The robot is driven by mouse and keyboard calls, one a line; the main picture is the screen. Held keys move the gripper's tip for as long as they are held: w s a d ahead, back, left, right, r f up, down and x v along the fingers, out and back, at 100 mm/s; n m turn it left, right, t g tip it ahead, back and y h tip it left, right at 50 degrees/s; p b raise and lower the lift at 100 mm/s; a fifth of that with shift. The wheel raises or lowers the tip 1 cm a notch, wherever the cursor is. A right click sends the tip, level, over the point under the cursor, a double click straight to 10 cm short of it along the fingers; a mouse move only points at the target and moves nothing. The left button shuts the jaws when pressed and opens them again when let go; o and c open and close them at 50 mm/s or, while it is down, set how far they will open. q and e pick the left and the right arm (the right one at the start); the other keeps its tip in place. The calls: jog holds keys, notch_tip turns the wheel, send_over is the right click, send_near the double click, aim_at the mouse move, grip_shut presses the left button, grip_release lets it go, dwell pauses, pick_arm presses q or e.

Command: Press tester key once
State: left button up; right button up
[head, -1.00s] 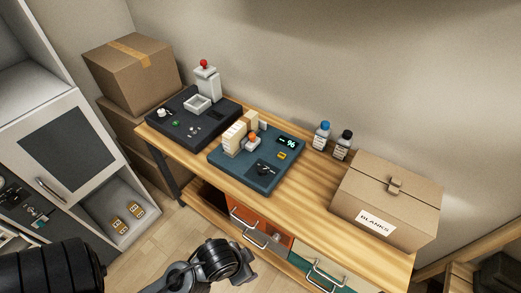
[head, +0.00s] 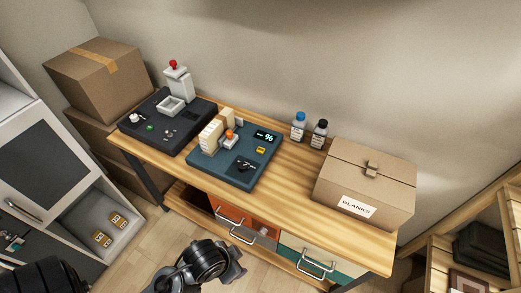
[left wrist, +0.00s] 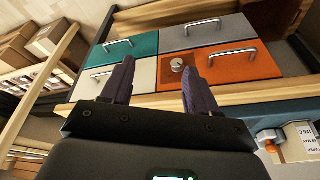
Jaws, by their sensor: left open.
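The teal tester (head: 234,156) lies on the wooden workbench. It has a lit display (head: 265,137) reading 96, a small yellow key (head: 261,150), a black dial panel (head: 246,164) and an orange-topped part (head: 230,135) beside cream blocks (head: 211,135). In the left wrist view, the orange-topped part (left wrist: 271,147) shows at the lower right; the yellow key is out of that view. My left gripper (left wrist: 157,80) is open and empty, with its fingers apart in front of the bench drawers. My right gripper is not in view.
A black unit (head: 165,125) with a red-topped post stands left of the tester. Two bottles (head: 309,131) and a box marked BLANKS (head: 366,185) stand right of it. Drawers with bar handles (head: 318,262) sit below. Bare wood (head: 285,180) lies between tester and box.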

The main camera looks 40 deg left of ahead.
pick_arm(q)
grip_shut()
dwell(1.5)
